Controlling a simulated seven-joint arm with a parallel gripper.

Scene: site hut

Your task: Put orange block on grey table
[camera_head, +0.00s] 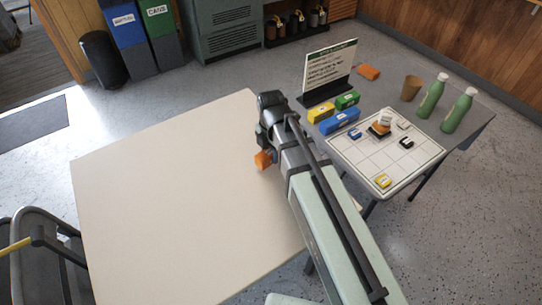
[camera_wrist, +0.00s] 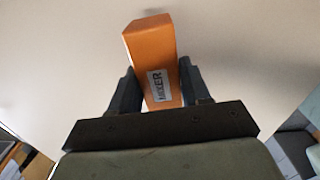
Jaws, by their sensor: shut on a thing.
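An orange block (camera_head: 263,160) with a white label reading "MIXER" is between the fingers of my gripper (camera_head: 266,149). In the wrist view the orange block (camera_wrist: 150,50) stands out past the two dark fingers, slightly tilted, and my gripper (camera_wrist: 158,78) is shut on it. They are over the right part of the cream table; the gap below the block is hard to judge. The grey table (camera_head: 390,92) stands at the right, beyond the cream table. Another orange piece (camera_head: 368,72) lies near its back edge.
The grey table carries a white grid board (camera_head: 365,160) with several small pieces, blue (camera_head: 340,121), yellow (camera_head: 321,113) and green (camera_head: 347,100) blocks, a sign (camera_head: 329,72), a brown cup (camera_head: 411,88) and two green bottles (camera_head: 458,110). The cream table (camera_head: 170,190) is otherwise clear.

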